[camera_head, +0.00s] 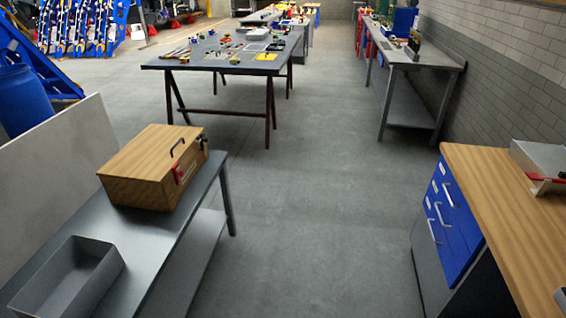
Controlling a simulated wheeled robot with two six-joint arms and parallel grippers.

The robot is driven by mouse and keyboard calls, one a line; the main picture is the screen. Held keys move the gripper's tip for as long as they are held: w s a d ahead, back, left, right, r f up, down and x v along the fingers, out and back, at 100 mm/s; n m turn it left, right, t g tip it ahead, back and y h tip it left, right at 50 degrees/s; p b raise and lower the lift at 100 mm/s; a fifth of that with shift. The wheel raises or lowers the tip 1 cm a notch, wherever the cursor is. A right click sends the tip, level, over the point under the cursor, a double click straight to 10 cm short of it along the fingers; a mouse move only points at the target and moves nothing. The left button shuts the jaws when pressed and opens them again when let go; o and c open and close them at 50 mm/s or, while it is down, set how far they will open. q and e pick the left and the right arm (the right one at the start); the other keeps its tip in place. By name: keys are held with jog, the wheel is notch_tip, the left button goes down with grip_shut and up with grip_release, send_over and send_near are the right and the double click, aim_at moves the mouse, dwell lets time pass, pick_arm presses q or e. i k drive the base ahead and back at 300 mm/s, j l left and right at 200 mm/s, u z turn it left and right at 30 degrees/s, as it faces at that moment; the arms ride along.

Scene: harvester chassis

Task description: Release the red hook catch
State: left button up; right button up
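The lid looks closed. A small red catch (178,173) is on the box's right-hand face, near the front corner. It is too small to tell whether it is hooked. A dark fitting shows farther back on the same face. Neither of my grippers is in view.
An open grey tray (110,268) sits on the bench (170,228) in front of the box. A wooden-topped cabinet (500,215) with blue drawers stands at the right. Bare floor (290,230) lies between. A tool-covered table (215,65) is farther back.

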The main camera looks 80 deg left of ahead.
aim_at(182, 173)
jog(key=u, duration=3.7)
jog(key=i+z, duration=0.5)
jog(key=i, duration=0.25)
